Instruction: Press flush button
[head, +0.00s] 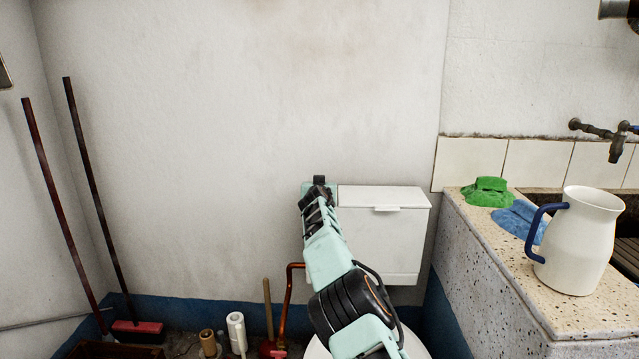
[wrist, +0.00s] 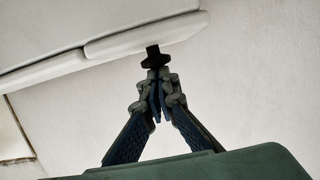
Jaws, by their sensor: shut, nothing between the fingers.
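The white cistern (head: 375,240) hangs on the wall. A small white tab (head: 386,208) shows on its front just under the lid and may be the flush button; I cannot tell for sure. My gripper (head: 319,180) is shut and empty, with its dark fingertips at the cistern's upper left corner. In the wrist view my gripper (wrist: 154,55) has its tips just below the edge of a rounded white slab (wrist: 145,35) of the cistern. I cannot tell whether they touch it. My arm hides part of the cistern's left side.
A speckled stone trough (head: 490,250) stands to the right, with a white jug (head: 578,245), a green cloth (head: 488,192) and a blue cloth (head: 518,220) on it. A copper pipe (head: 285,300) and brooms (head: 85,180) are at the left.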

